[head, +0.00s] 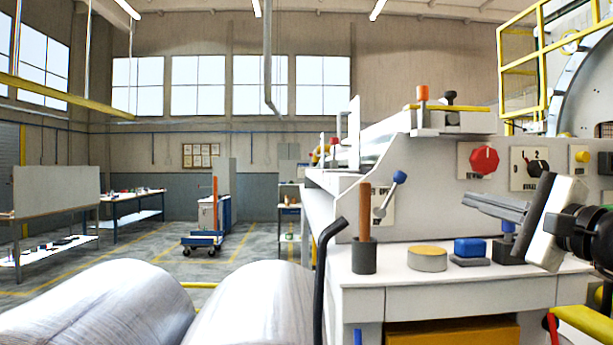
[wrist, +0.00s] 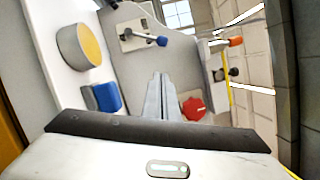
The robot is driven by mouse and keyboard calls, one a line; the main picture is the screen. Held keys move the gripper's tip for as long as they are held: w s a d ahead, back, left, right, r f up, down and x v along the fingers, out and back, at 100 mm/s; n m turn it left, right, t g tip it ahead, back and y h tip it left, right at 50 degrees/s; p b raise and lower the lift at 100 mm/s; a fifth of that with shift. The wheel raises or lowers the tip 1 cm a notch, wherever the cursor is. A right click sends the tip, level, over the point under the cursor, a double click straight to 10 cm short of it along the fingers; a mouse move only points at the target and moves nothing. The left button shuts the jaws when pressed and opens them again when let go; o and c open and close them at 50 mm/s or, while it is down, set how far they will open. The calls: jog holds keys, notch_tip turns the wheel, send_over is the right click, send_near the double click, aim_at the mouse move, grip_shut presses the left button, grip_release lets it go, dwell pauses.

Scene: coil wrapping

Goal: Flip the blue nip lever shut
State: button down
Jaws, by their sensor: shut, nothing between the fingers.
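The blue nip lever (head: 399,177) is a short metal rod with a blue ball knob, mounted on a pale plate on the machine's grey front panel. In the head view it tilts up and to the right from its pivot. It also shows near the top of the wrist view (wrist: 162,41). My gripper (head: 468,203) is at the right of the lever, over the white bench top, with its fingers shut and empty. The fingertips (wrist: 158,78) point toward the panel and are apart from the lever.
A brown rod in a dark cup (head: 364,255) stands just left of the lever. A yellow-topped round block (head: 427,259) and a blue block (head: 470,248) sit on the bench. A red knob (head: 484,160) projects from the panel. Large silver rolls (head: 255,305) lie at lower left.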

jog(key=shift+w, duration=0.1)
jog(key=x, duration=0.4)
jog(key=a+p+x, duration=0.1)
jog(key=x, duration=0.3)
jog(key=s+a+r+p+x, duration=0.1)
jog(key=x, duration=0.3)
jog(key=shift+w+a, duration=0.35)
jog(key=shift+w, duration=0.05)
jog(key=shift+a+r, duration=0.1)
notch_tip(320, 180, up, 3)
jog(key=n+g+h+b, duration=0.1)
jog(key=n+g+b, duration=0.2)
jog(key=n, duration=0.7)
send_over(390, 194)
jog(key=s+a, duration=0.3)
jog(key=s, duration=0.1)
jog(key=shift+w+a+b, duration=0.2)
jog(key=shift+a+b, duration=0.1)
jog(key=shift+b, duration=0.05)
jog(key=shift+a, duration=0.1)
